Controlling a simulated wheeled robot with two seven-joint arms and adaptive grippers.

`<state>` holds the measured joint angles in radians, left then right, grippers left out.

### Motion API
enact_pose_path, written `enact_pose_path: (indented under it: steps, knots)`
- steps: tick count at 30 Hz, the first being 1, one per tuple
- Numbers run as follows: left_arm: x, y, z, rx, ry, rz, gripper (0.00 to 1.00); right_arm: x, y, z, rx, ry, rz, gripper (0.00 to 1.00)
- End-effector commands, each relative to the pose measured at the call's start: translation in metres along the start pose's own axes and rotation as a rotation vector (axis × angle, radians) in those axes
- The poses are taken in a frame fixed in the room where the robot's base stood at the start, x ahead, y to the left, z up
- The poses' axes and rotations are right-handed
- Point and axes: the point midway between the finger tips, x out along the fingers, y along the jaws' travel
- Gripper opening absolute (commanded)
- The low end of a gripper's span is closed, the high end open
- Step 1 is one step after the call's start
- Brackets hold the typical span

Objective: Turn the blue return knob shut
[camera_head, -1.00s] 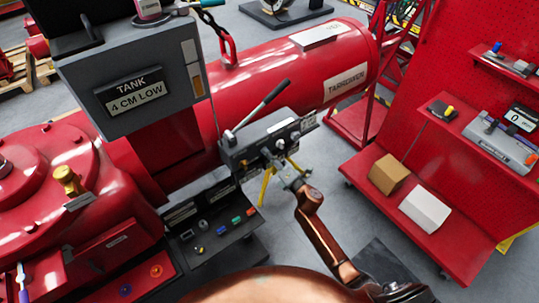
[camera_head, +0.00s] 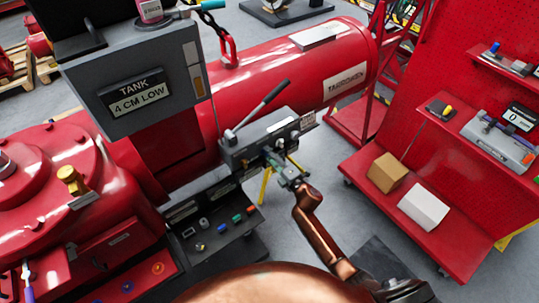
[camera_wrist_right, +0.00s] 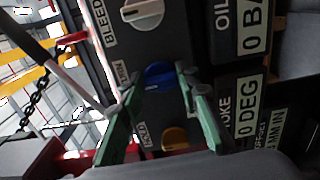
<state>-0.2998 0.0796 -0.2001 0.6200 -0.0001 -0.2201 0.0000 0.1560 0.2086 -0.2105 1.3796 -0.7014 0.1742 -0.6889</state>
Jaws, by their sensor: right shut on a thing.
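The blue return knob (camera_wrist_right: 160,75) sits on the dark face of the valve control block. In the right wrist view it lies between the green fingertips of my right gripper (camera_wrist_right: 160,84), which is shut on it. In the head view my right gripper (camera_head: 284,165) reaches the front of the grey control block (camera_head: 262,138), and I cannot make out the knob there. The knob's exact angle is partly hidden by the fingers. My left gripper is not in view.
A white knob (camera_wrist_right: 143,12) by a BLEED label and a yellow knob (camera_wrist_right: 175,138) flank the blue one. Readout plates show 0 DEG (camera_wrist_right: 243,118) and 0 BAR. A hand lever (camera_head: 262,105) rises from the block. A red shelf cart (camera_head: 440,225) stands to the right.

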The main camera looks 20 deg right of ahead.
Motion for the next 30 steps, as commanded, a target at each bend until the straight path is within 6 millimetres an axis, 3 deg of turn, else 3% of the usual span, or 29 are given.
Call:
enact_pose_path:
  steps: [5,6,13,23,30]
  knots:
    - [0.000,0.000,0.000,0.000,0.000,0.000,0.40,0.000,-0.001,0.001,-0.001,-0.001,-0.001,0.06]
    - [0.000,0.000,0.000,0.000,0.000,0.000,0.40,0.000,-0.001,0.001,-0.001,-0.001,-0.001,0.31]
    - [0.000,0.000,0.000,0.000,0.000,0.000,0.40,0.000,0.000,0.000,-0.002,-0.001,-0.001,0.47]
    - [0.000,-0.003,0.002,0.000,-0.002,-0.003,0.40,-0.002,-0.001,0.000,-0.002,0.000,-0.001,0.48]
    - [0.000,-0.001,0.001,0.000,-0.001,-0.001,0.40,-0.037,-0.002,0.001,-0.003,-0.001,-0.003,0.48]
